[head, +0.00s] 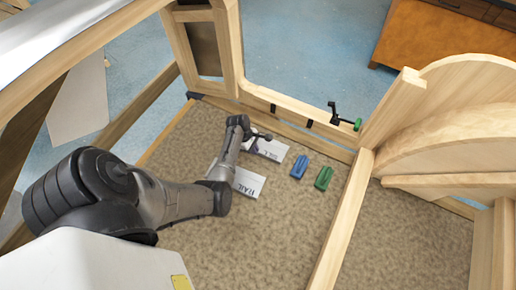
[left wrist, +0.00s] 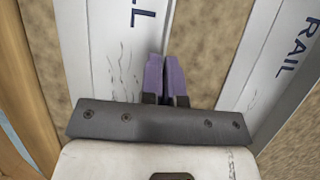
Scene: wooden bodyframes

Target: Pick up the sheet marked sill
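The sill sheet (head: 270,149) is a white piece with dark lettering, lying on the brown carpet floor inside the wooden frame. In the left wrist view the sill sheet (left wrist: 112,50) fills the left half, with only its last letters showing. My left gripper (head: 262,137) is at its edge. In the left wrist view the purple fingers (left wrist: 166,75) are close together, with the sheet's right edge running in between them; they look shut on it. The fingertips' contact is partly hidden. My right gripper is not in view.
A second white sheet marked RAIL (head: 249,183) lies close by, nearer to me. A blue piece (head: 299,167) and a green piece (head: 323,178) lie to the right on the carpet. A wooden beam (head: 342,222) crosses the floor farther right. Wooden rails (head: 300,112) border the far side.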

